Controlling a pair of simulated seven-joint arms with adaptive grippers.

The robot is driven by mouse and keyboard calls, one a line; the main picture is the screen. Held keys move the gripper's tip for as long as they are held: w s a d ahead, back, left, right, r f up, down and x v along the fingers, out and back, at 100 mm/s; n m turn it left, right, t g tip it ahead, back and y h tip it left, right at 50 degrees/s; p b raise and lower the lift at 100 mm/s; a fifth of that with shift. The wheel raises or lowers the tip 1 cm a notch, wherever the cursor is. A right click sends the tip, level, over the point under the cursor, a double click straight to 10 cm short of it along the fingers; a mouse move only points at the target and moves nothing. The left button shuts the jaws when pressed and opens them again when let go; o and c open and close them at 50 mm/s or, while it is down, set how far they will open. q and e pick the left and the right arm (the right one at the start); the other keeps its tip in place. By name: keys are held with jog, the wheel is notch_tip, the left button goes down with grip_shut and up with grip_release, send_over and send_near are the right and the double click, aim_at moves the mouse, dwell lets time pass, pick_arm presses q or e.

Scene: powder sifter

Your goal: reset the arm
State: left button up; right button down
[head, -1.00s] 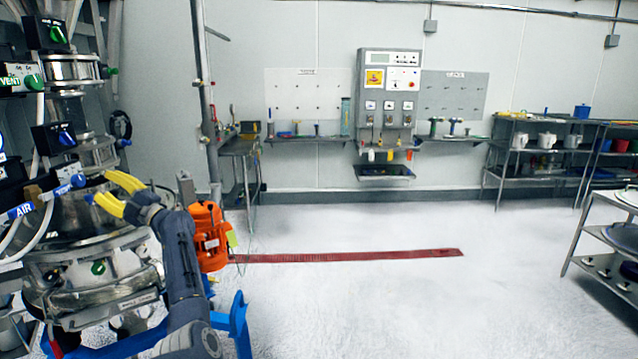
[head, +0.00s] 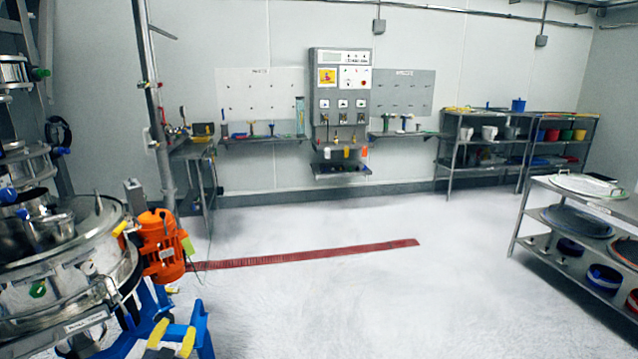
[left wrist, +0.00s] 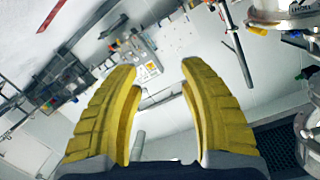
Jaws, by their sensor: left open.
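My left gripper (head: 172,340) has yellow fingers and shows low in the head view, at the bottom edge beside the blue stand of the sifter. The left wrist view shows its two yellow fingers (left wrist: 160,90) spread apart with nothing between them. The steel powder sifter (head: 65,275) stands at the left of the head view, with an orange motor (head: 162,245) on its right side. The gripper is below the motor and apart from it in the picture. My right gripper is in neither view.
A grey control panel (head: 341,95) hangs on the back wall above narrow shelves. Steel racks with pots and tubs (head: 515,140) stand at the back right. A shelf cart (head: 580,235) stands at the right. The white floor is open in the middle, with a red drain strip (head: 310,257).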

pick_arm(q)
jog(key=s+d+f+m+g, duration=0.1)
jog(key=s+d+f+g, duration=0.3)
jog(key=s, duration=0.5)
jog(key=s+d+f+m+g, duration=0.1)
jog(key=s+f+m, duration=0.1)
jog(key=s+f, duration=0.55)
jog(key=s+d+g+y, duration=0.15)
jog(key=s+g, duration=0.25)
jog(key=s, duration=1.4)
jog(key=s+d+f+g+h, duration=0.1)
jog(key=s+d+f+g, duration=0.15)
jog(key=f, duration=1.45)
jog(key=s+d+f+g+h, duration=0.1)
jog(key=d+f+h, duration=0.15)
jog(key=f, duration=1.35)
jog(key=s+f+n+g, duration=0.2)
jog(key=s+f, duration=1.7)
jog(key=s, duration=0.1)
jog(key=shift+s+d+n+h, duration=0.2)
jog(key=shift+s+n+h, duration=0.2)
jog(key=shift+g, duration=0.25)
